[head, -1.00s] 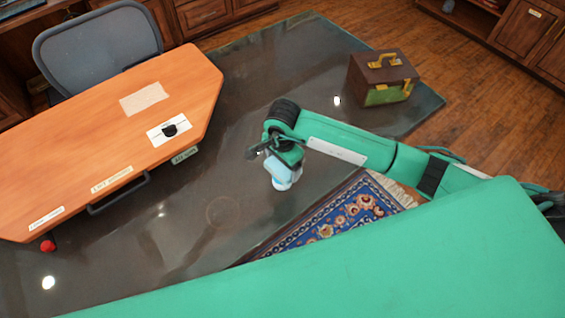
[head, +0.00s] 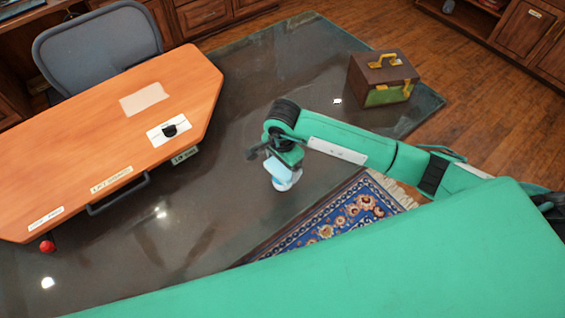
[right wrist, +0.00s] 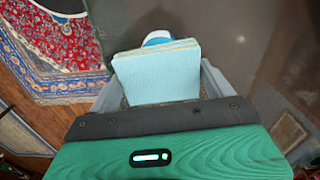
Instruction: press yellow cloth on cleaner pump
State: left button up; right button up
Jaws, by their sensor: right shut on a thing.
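My right gripper (head: 275,158) hangs over the dark glossy floor and is shut on a flat square cloth (right wrist: 157,73). The cloth looks light blue with a thin yellowish edge, not plainly yellow. A rounded white and blue thing (right wrist: 157,37), perhaps the cleaner pump, shows just beyond the cloth's far edge in the right wrist view. In the head view this white and blue thing (head: 285,182) is right below the gripper. The cloth hides part of it, and I cannot tell whether the two touch. My left gripper is not in view.
An orange wood desk (head: 90,140) with a grey chair (head: 97,50) is at the left. A brown and green box (head: 385,78) stands at the back right. A patterned rug (head: 335,215) lies below my arm. A red ball (head: 47,246) is near the desk's front.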

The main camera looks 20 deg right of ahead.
jog(key=shift+r+p, duration=1.4)
jog(key=shift+r, duration=2)
